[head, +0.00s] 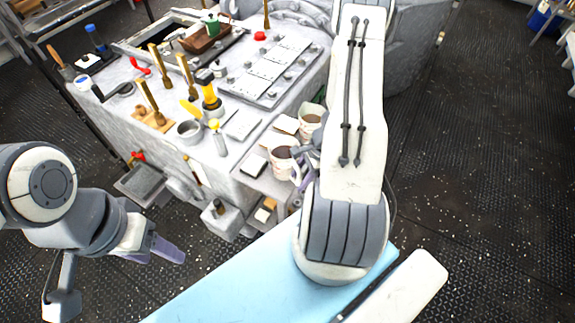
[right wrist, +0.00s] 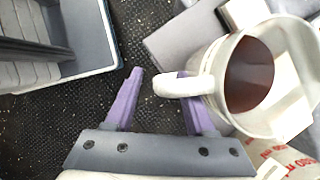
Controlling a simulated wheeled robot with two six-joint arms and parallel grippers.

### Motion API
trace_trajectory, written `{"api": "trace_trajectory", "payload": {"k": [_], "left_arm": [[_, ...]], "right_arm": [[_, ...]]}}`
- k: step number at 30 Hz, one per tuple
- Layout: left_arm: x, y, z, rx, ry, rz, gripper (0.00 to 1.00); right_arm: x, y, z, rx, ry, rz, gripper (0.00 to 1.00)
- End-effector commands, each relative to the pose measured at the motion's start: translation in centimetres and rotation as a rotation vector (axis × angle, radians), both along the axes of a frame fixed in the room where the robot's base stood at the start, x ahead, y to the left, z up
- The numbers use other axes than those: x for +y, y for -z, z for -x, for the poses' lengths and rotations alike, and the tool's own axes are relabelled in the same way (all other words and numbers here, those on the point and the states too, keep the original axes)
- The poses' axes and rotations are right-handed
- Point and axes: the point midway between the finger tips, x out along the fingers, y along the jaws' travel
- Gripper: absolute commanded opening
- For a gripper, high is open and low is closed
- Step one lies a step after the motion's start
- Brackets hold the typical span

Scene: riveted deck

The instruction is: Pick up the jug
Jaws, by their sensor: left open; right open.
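The jug is a white vessel with dark brown liquid inside. In the right wrist view the jug (right wrist: 220,62) is at the right, with its white handle reaching left. My right gripper (right wrist: 161,73) is open. The handle's end shows between its purple fingers and covers part of the right-hand finger; I cannot tell whether they touch. In the head view the jug (head: 281,168) appears on the bench's front ledge, beside my right gripper (head: 300,168), which is partly hidden by my arm. My left gripper (head: 165,250) is open and empty at lower left, away from the bench.
A second white container (head: 312,119) with brown contents stands behind the jug. A container with red lettering (right wrist: 292,165) is at lower right in the wrist view. Several tools stand on the grey bench (head: 165,82). Dark floor (head: 450,180) is clear at the right.

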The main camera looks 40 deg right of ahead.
Motion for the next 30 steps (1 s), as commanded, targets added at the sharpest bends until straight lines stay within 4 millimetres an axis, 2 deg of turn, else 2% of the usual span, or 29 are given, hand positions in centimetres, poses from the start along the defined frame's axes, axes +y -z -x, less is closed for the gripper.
{"api": "trace_trajectory", "payload": {"k": [1,3,5,30], "left_arm": [[0.00,-0.01,0.00,0.000,0.000,0.000,0.59],[0.00,-0.01,0.00,0.000,0.000,0.000,0.59],[0.00,-0.01,0.00,0.000,0.000,0.000,0.59],[0.00,-0.01,0.00,0.000,0.000,0.000,0.59]], "right_arm": [[-0.01,-0.02,-0.01,0.000,0.000,0.000,0.47],[-0.01,-0.03,-0.01,0.000,0.000,0.000,0.20],[-0.01,-0.03,-0.01,0.000,0.000,0.000,0.00],[-0.03,-0.07,-0.03,-0.001,0.000,-0.001,0.00]]}}
